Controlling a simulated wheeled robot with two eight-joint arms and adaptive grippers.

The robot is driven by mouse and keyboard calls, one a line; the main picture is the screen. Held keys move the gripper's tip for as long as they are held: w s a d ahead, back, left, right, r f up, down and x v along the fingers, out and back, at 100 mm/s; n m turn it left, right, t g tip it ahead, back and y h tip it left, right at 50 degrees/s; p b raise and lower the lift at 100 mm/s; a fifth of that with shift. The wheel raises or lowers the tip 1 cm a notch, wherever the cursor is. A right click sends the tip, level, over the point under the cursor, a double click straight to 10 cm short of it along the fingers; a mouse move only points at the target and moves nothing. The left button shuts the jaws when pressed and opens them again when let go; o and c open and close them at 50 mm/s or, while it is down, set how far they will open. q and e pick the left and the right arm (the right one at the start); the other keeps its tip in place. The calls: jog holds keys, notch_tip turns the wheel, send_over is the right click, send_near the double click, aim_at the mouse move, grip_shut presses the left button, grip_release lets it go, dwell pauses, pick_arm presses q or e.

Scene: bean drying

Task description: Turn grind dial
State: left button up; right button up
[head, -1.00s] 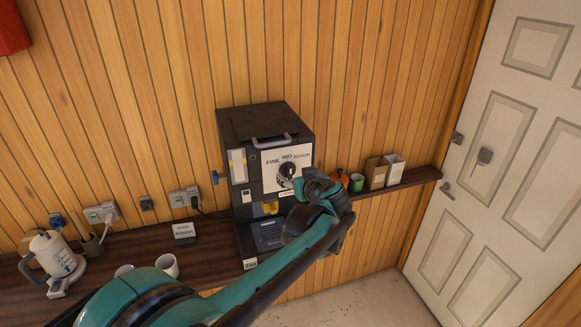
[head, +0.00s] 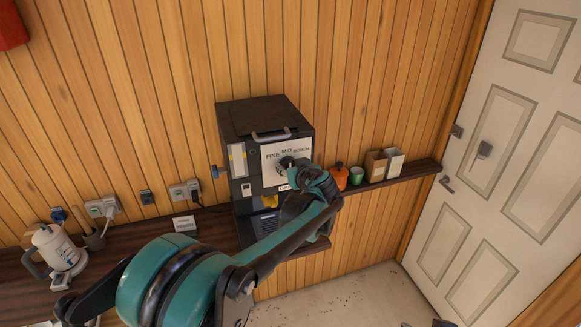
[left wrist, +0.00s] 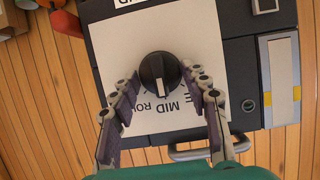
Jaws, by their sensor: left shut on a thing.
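The grinder (head: 262,120) is a dark box on the shelf against the wall. The black grind dial (left wrist: 158,72) sits on its white plate (left wrist: 110,45), which reads FINE, MID and ROUGH. A light pointer mark shows on the dial's lower side in the left wrist view, toward the MID and ROUGH lettering. My left gripper (left wrist: 160,84) is shut on the dial, one finger on each side of it. In the head view the dial (head: 286,163) is partly hidden by my left gripper (head: 297,170). My right gripper is not in view.
An orange bottle (head: 340,176), a green cup (head: 356,175) and small boxes (head: 385,164) stand right of the grinder. A white kettle (head: 57,248) and wall sockets (head: 103,206) are at the left. A white door (head: 510,150) is at the right.

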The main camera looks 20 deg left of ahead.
pick_arm(q)
jog(key=shift+w+d+f+m+g+y+b, duration=0.15)
jog(key=shift+m+g+y+b, duration=0.15)
jog(key=shift+m+y+b, duration=0.65)
jog(key=shift+d+m+g+y+b, duration=0.1)
jog(key=shift+m+g+y+b, duration=0.3)
jog(key=shift+m+b, duration=0.95)
jog(key=shift+w+d+f+m+g+y+b, duration=0.1)
jog(key=shift+d+m+g+y+b, duration=0.1)
jog(key=shift+m+y+b, duration=0.75)
jog(key=shift+m+b, duration=0.25)
jog(key=shift+b, duration=0.1)
jog(key=o, duration=1.2)
jog(key=shift+c, duration=0.2)
